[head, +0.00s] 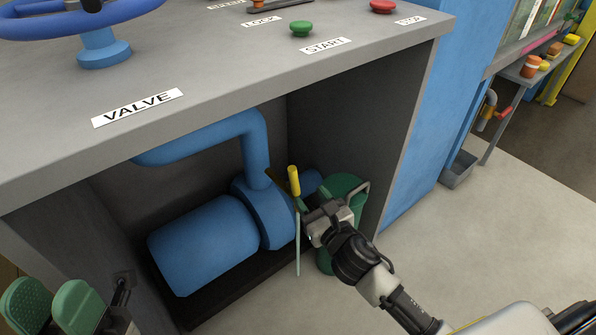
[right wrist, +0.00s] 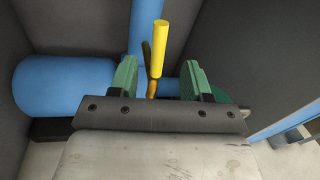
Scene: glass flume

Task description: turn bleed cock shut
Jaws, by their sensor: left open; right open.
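The bleed cock has a yellow handle (head: 294,180) and sits by the blue pump (head: 265,212) in the bay under the console. The handle points upward with a slight tilt. In the right wrist view the yellow handle (right wrist: 159,48) rises from a brass-coloured stem (right wrist: 152,86). My right gripper (head: 308,214) is open beside the cock. In its wrist view, the green fingers (right wrist: 158,78) stand on either side of the stem, with a gap on both sides; no contact shows. My left gripper (head: 50,296) is open and empty at the lower left.
The console top (head: 215,70) overhangs the bay, with a dark side wall (head: 335,110) on the right. A green container (head: 344,187) stands behind my right gripper. A thin pale tube (head: 298,250) hangs below the cock. Open floor (head: 480,220) lies to the right.

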